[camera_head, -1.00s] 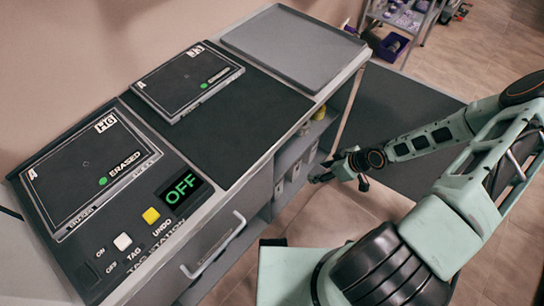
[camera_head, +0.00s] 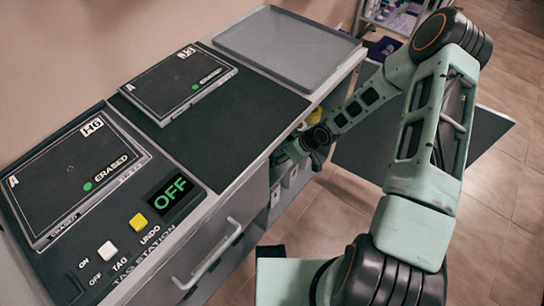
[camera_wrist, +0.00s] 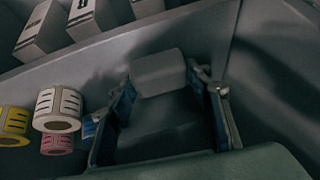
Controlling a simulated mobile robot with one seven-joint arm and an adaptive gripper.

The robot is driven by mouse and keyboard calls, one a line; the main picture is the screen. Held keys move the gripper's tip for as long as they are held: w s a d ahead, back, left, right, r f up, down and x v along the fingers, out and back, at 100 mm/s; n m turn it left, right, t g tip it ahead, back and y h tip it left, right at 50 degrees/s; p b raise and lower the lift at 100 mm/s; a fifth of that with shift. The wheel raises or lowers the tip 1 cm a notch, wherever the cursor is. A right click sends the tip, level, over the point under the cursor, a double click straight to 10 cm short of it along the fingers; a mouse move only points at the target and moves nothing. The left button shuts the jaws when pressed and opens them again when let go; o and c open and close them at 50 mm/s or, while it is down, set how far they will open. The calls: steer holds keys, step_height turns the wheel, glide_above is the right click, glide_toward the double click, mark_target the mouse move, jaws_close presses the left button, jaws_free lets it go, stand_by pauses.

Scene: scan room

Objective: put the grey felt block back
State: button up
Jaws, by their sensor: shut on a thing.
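The grey felt block (camera_wrist: 160,72) shows in the wrist view, between the tips of my gripper's two fingers. My gripper (camera_wrist: 160,88) is shut on it. The dim light makes it hard to tell whether the block touches the shelf surface below. In the head view my gripper (camera_head: 291,155) is at the open front of the shelf under the counter, and its fingertips and the block are hidden there.
In the wrist view, a white label roll (camera_wrist: 58,110), a yellow roll (camera_wrist: 14,125) and a pink roll (camera_wrist: 57,144) stand left of my gripper. White boxes (camera_wrist: 97,18) line the upper left. The counter (camera_head: 215,130) overhangs the shelf; a grey tray (camera_head: 288,46) lies on top.

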mark_target(274, 155)
steer(key=a, duration=0.1)
steer(key=w+a, duration=0.1)
steer(key=shift+w+a+f+b, duration=0.2)
steer(key=shift+a+f+b, duration=0.05)
steer(key=shift+a+b, duration=0.15)
steer(key=shift+d+f, duration=0.15)
steer(key=shift+f, duration=0.35)
steer(key=shift+s, duration=0.1)
steer(key=shift+f, duration=0.15)
steer(key=o, duration=1.1)
steer(key=shift+o, duration=0.2)
steer(key=shift+d+r, duration=0.1)
steer(key=shift+r, duration=0.25)
steer(key=p+v, duration=0.2)
steer(key=v, duration=0.5)
steer(key=shift+s+p, duration=0.1)
steer(key=shift+p, duration=0.2)
